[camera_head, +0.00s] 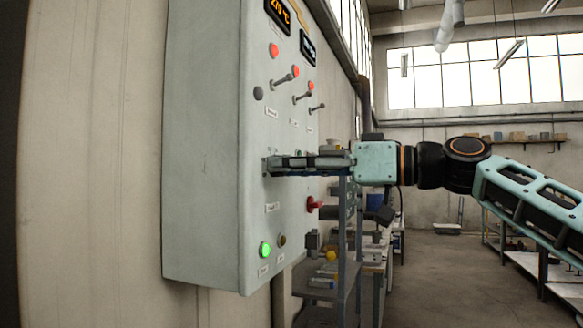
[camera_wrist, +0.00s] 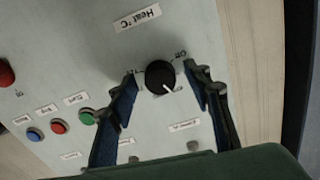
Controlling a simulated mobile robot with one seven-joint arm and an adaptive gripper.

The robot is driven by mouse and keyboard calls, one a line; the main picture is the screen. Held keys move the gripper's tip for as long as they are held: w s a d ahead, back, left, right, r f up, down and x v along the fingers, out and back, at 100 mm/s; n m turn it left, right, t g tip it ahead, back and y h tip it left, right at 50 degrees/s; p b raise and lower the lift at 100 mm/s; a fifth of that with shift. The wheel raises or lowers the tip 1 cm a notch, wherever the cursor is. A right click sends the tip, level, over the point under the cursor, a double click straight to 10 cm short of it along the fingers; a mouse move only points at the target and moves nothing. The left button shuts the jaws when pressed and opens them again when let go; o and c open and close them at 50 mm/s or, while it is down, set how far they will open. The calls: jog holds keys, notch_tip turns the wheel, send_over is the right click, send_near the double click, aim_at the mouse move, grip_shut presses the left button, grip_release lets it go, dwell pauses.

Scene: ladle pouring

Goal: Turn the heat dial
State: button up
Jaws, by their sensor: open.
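The heat dial (camera_wrist: 160,77) is a round black knob with a white pointer line, under a "Heat °C" label (camera_wrist: 137,18) in the wrist view. The pointer is toward the lower right of the picture. My gripper (camera_wrist: 162,86) is open, with one finger on each side of the dial. Whether the fingers touch it I cannot tell. In the head view my gripper (camera_head: 272,164) reaches the face of the grey control panel (camera_head: 205,150) from the right, and its fingers hide the dial there.
A red switch (camera_head: 314,204) and a lit green button (camera_head: 265,249) are below. Green, red and blue buttons (camera_wrist: 58,127) sit left in the wrist view. Metal shelving (camera_head: 345,250) stands behind.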

jog(key=v, duration=1.2)
jog(key=s+a+f+m+t+h, duration=0.25)
jog(key=s+f+m+h, duration=0.35)
jog(key=s+f, duration=0.65)
jog(key=s+d+f+m+g+h, duration=0.15)
jog(key=f+h, duration=0.25)
jog(key=f, duration=0.6)
jog(key=s+d+f+m+h, duration=0.2)
jog(key=f+m+h, duration=0.1)
jog(key=f, duration=0.7)
jog(key=s+d+f+m+g+h, duration=0.15)
jog(key=f+h, duration=0.25)
jog(key=f, duration=0.6)
notch_tip(320, 180, up, 14)
jog(key=p, duration=1.4)
jog(key=shift+s+d+m+p, duration=0.3)
jog(key=shift+m+p, duration=0.05)
jog(key=shift+m, duration=0.05)
jog(key=shift+r, duration=0.15)
